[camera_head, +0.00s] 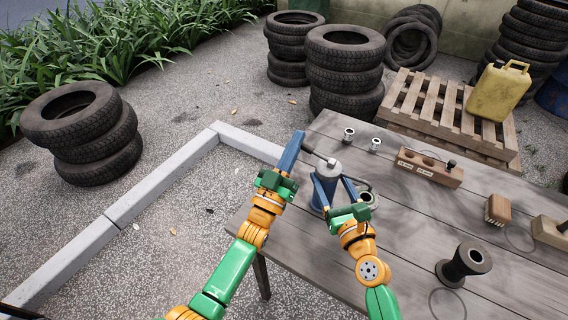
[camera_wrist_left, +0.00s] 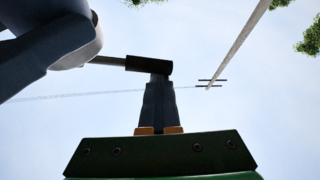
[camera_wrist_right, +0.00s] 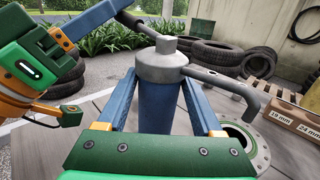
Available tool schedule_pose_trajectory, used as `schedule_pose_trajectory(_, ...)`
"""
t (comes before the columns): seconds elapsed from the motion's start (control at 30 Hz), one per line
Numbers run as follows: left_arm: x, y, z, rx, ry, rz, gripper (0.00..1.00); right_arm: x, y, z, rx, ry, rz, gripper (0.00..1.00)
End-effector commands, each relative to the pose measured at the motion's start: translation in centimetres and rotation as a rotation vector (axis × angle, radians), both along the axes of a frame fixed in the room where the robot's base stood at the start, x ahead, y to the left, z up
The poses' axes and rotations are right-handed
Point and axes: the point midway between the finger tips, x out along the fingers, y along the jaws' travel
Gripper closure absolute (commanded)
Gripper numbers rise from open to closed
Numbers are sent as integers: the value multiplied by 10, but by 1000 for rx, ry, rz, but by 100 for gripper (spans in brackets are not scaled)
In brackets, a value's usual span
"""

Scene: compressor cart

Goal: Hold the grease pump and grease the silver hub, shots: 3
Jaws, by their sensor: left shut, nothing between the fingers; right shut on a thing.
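The grease pump (camera_head: 326,188) is a blue cylinder with a grey cap, standing upright at the table's left side. My right gripper (camera_head: 330,182) is shut around its body; the right wrist view shows a finger on each side of the pump (camera_wrist_right: 156,107). Its bent grey spout (camera_wrist_right: 225,84) reaches right, its end above the silver hub (camera_wrist_right: 243,146), a flanged ring with a dark opening. The hub also shows beside the right gripper (camera_head: 369,198). My left gripper (camera_head: 300,138) is shut and empty, its tips at the black grip of the pump lever (camera_wrist_left: 148,65). Whether they touch is unclear.
Small silver sockets (camera_head: 349,134) and a labelled wooden block (camera_head: 430,168) lie farther back on the table. A brush (camera_head: 497,210) and a dark spool (camera_head: 464,264) are at the right. Stacked tyres (camera_head: 345,75) and a pallet (camera_head: 440,108) stand behind the table.

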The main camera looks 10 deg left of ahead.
Motion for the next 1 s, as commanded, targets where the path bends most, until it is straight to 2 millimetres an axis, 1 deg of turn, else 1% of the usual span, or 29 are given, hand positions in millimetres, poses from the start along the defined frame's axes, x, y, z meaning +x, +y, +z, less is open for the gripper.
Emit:
schedule_pose_trajectory(0.03,2,0,13,-2,-7,0,100,0,0,0,0,1,2,100)
schedule_pose_trajectory(0.07,-3,2,10,-1,-1,1,100,0,0,-1,0,1,2,100)
schedule_pose_trajectory(0.1,-13,5,2,1,4,0,100,0,0,-1,0,1,2,100)
schedule_pose_trajectory(0.3,-54,16,-19,2,3,1,100,0,0,-1,-1,2,1,100)
schedule_pose_trajectory(0.4,-69,21,-27,1,1,0,100,0,0,-1,-1,2,1,100)
schedule_pose_trajectory(0.5,-78,23,-32,0,-1,1,100,0,0,-1,-1,2,1,100)
schedule_pose_trajectory(0.63,-83,25,-34,0,-3,1,100,0,0,-1,-1,2,1,100)
schedule_pose_trajectory(1.0,-83,25,-34,0,-3,1,100,0,0,-1,-1,2,1,100)
